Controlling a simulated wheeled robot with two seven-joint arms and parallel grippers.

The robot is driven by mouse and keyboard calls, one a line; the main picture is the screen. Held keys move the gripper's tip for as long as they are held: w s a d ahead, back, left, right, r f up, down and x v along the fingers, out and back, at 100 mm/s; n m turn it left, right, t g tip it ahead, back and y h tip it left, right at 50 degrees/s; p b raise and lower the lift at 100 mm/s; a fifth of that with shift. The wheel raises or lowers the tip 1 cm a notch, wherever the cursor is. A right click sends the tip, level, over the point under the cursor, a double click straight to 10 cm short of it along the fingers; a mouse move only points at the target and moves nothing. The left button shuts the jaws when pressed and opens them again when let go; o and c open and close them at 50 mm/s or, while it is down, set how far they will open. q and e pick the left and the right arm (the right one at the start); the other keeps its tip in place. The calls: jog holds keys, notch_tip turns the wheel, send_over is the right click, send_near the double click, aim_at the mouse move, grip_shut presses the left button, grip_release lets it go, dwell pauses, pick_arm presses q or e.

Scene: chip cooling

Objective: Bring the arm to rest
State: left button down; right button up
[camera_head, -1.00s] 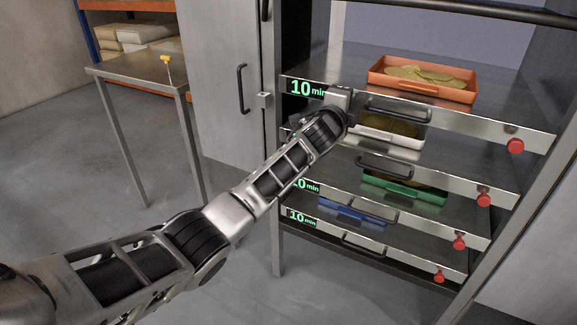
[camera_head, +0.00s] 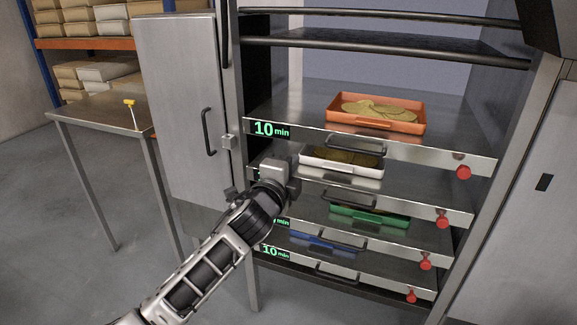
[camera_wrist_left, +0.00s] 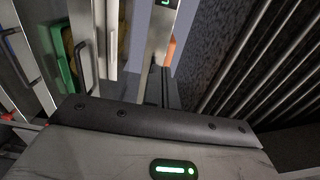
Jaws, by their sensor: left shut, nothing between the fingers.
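My left arm comes in from the bottom left in the head view. Its left gripper (camera_head: 279,172) is in front of the left side of the cooling rack (camera_head: 485,160), near the second shelf's front. It is shut and holds nothing; its fingertips are hard to make out behind the wrist. In the left wrist view the gripper housing (camera_wrist_left: 150,145) with a green light fills the bottom, and shelf fronts stand tilted at the left. My right gripper is not in view.
Trays on the shelves are orange (camera_head: 335,116), white (camera_head: 345,166), green (camera_head: 370,216) and blue (camera_head: 322,241). Chips show in the orange and white ones. An open cabinet door (camera_head: 180,90) and a metal table (camera_head: 85,108) stand left. Floor before the table is clear.

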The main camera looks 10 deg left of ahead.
pick_arm(q)
jog(key=s+f+n+g, duration=0.4)
jog(key=s+f+n, duration=0.4)
jog(key=s+f, duration=0.75)
jog(key=s+f+n+g, duration=0.1)
jog(key=s+f+n, duration=0.2)
jog(key=s, duration=0.5)
jog(key=s+f+n+g, duration=0.2)
jog(key=s+f+n, duration=0.2)
jog(key=s, duration=0.5)
jog(key=n, duration=0.2)
jog(key=shift+s+a+f+n+h, duration=0.25)
jog(key=shift+a+f+n+h, duration=0.05)
jog(key=shift+a+h, duration=0.1)
jog(key=shift+d, duration=0.1)
